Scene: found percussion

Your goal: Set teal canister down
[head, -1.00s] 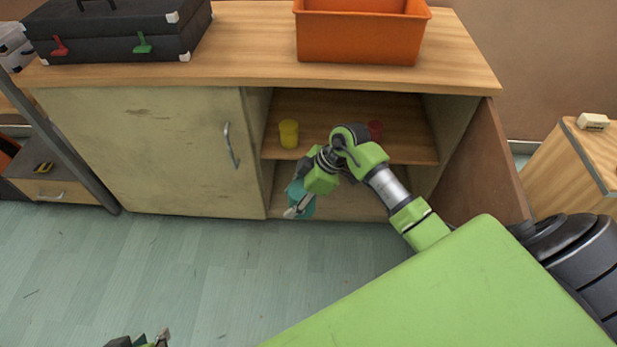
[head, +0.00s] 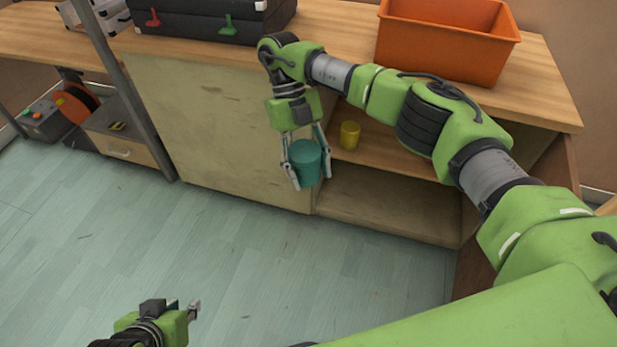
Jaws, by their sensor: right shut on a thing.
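The teal canister (head: 306,163) hangs upright between the fingers of my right gripper (head: 308,172), which is shut on it. It is held in the air in front of the cabinet, near the edge between the closed door and the open compartment. My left gripper (head: 183,309) is low at the bottom left over the floor, away from everything. Its fingers are small in view, and I cannot tell whether they are open or shut.
A yellow cup (head: 349,135) stands on the cabinet's inner shelf (head: 385,152). An orange bin (head: 445,45) and a black case (head: 215,22) sit on the cabinet top. The cabinet's closed door (head: 215,125) is at left. The floor (head: 240,260) in front is clear.

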